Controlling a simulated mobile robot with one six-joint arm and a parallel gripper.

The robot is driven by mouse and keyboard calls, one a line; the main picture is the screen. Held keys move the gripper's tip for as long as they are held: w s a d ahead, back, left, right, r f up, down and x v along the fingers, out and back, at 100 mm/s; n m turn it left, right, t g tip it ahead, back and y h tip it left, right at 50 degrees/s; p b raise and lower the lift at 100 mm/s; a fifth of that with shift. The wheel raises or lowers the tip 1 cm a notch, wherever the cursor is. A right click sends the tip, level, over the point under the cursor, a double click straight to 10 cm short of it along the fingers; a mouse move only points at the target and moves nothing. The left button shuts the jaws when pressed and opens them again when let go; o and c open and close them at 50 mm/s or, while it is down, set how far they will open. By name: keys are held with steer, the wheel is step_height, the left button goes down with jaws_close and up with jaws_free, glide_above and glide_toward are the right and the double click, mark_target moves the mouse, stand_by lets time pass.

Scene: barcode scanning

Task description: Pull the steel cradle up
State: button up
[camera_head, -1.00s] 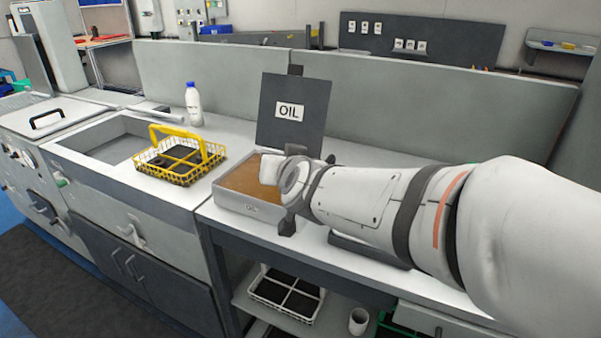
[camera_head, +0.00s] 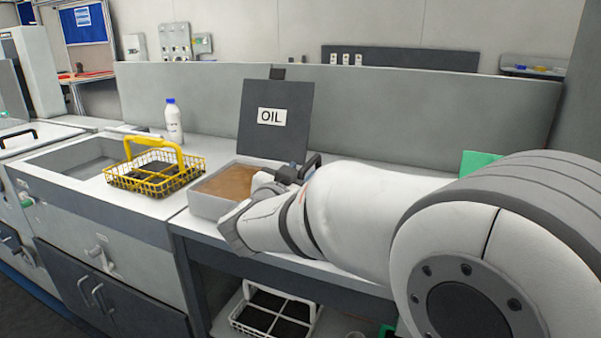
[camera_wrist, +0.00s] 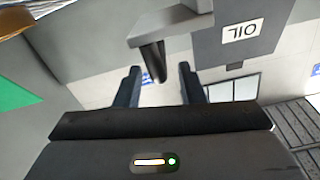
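The steel cradle cannot be made out for certain in the head view; the oil tank (camera_head: 215,205) with brown liquid stands on the bench, partly hidden by my arm. In the wrist view a grey metal bracket (camera_wrist: 170,24) with a dark downward stem shows beyond my fingers; I cannot tell whether it belongs to the cradle. My gripper (camera_wrist: 160,85) has its two dark fingers apart, with nothing seen held between them. In the head view my gripper (camera_head: 303,168) is near the tank's right side, in front of the OIL board (camera_head: 273,118), which appears upside down in the wrist view (camera_wrist: 241,35).
A yellow wire basket (camera_head: 155,178) with a raised handle stands left of the tank, by the sink. A white bottle with a blue cap (camera_head: 173,122) stands behind it. A white basket (camera_head: 270,314) is on the shelf below. A green item (camera_head: 480,162) is at the right.

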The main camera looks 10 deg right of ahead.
steer(key=shift+x, duration=1.75)
steer(key=shift+c, duration=0.2)
jaws_close()
